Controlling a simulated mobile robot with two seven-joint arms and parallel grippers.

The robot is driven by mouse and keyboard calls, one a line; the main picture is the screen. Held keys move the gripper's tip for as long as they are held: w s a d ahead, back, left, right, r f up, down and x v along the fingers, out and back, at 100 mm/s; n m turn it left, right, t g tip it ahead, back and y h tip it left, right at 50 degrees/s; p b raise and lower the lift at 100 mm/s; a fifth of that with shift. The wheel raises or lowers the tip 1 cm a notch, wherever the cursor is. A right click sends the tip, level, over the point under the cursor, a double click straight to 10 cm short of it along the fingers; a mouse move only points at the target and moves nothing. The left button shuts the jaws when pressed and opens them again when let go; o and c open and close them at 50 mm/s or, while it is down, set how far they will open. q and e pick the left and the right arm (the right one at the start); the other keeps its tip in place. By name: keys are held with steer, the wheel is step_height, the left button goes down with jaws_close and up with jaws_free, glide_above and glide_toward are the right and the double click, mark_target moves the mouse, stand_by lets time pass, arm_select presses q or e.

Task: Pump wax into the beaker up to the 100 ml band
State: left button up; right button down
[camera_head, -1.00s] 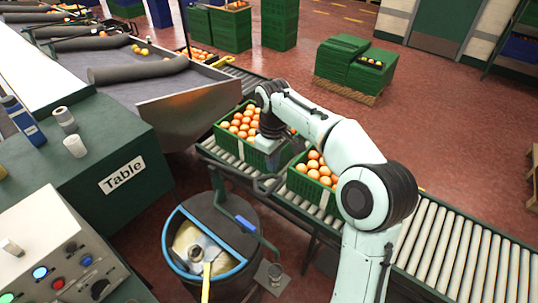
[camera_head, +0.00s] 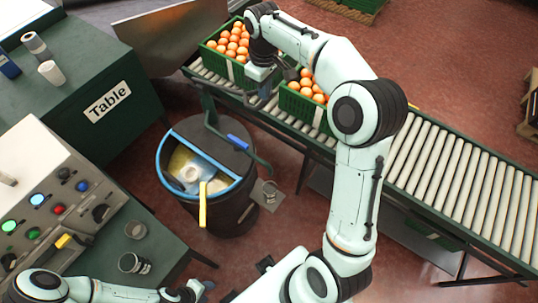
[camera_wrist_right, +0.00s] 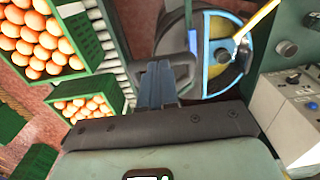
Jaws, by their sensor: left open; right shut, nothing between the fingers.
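The wax drum (camera_head: 240,205) is dark, with a blue rim around its open half, and stands on the floor below the conveyor. A grey pump lever with a blue grip (camera_head: 238,141) lies across its lid. A small grey vessel (camera_head: 270,188), perhaps the beaker, stands on a small plate beside the drum. A clear, dark-banded vessel (camera_head: 132,263) stands on the green bench. My right gripper (camera_head: 265,88) is shut and empty above the conveyor, apart from the lever; its fingers show in the wrist view (camera_wrist_right: 157,85). My left gripper (camera_head: 197,288) is open at the bottom edge.
A yellow handle (camera_head: 202,205) sticks out of the drum. The table (camera_head: 120,130) is at upper left.

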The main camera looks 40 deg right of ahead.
stand_by(0.3)
arm_select(q)
steer(key=s+f+b, duration=0.5)
steer(key=f+b, duration=0.2)
steer(key=f, duration=0.2)
arm_select(e)
step_height(320, 180, down, 16)
step_height(320, 180, up, 16)
steer(key=p, duration=0.9)
steer(key=shift+w+f, duration=0.15)
steer(key=shift+f, duration=0.05)
steer(key=shift+r+p, duration=0.3)
arm_select(q)
steer(key=w+r, duration=0.8)
steer(key=r, duration=0.4)
steer(key=shift+w+r, duration=0.2)
steer(key=shift+w, duration=0.1)
steer(key=shift+s, duration=0.25)
arm_select(e)
steer(key=shift+s, duration=0.25)
